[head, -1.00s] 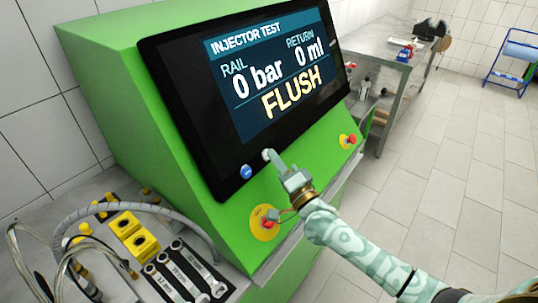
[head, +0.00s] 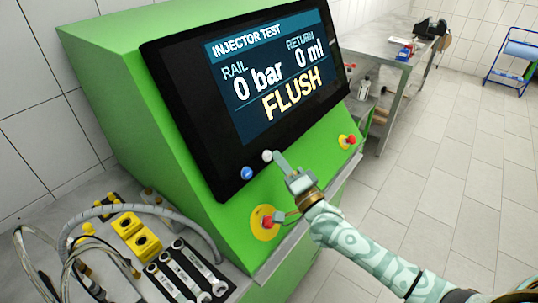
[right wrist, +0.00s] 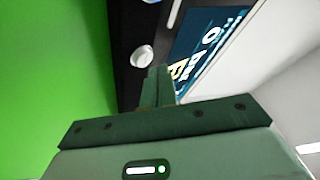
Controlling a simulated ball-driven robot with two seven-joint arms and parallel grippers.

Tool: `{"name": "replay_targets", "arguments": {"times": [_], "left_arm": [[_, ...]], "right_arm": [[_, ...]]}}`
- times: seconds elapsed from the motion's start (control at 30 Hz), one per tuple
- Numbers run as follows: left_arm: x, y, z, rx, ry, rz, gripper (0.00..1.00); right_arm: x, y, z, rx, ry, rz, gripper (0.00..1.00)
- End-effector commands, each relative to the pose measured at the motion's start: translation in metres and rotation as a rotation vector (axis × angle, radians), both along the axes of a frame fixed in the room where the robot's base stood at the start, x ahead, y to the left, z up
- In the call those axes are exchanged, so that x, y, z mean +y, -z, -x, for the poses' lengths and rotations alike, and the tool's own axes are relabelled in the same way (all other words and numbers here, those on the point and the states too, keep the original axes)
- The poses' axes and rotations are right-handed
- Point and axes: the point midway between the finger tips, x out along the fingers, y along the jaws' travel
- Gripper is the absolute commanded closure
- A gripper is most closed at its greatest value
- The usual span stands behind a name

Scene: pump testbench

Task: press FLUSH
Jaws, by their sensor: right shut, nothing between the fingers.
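The test bench screen (head: 262,75) reads INJECTOR TEST, RAIL 0 bar, RETURN 0 ml, and FLUSH in large yellow letters. Below it on the black bezel are a white round button (head: 267,156) and a blue button (head: 247,173). No label on either button is readable as FLUSH. My right gripper (head: 280,160) is shut and empty, its fingertips just right of the white button and apart from it. In the right wrist view the white button (right wrist: 142,56) shows left of and beyond the fingertips (right wrist: 158,72). My left gripper is not in view.
A red button on a yellow plate (head: 265,222) sits on the green housing (head: 110,75) below my right gripper. Another red button (head: 349,141) is further right. Wrenches (head: 185,272), yellow blocks (head: 135,235) and hoses lie at lower left. A grey table (head: 375,50) stands behind.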

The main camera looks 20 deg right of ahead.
Motion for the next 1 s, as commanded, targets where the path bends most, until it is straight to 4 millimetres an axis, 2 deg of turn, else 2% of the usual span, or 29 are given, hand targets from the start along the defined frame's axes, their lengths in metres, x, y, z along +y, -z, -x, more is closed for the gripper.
{"name": "replay_targets", "arguments": {"times": [0.5,1.0], "left_arm": [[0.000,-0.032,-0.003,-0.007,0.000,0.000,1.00],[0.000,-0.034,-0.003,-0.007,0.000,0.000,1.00]], "right_arm": [[-0.020,-0.021,0.033,0.000,0.001,0.002,1.00],[-0.023,-0.022,0.039,0.000,0.001,0.000,1.00]]}}
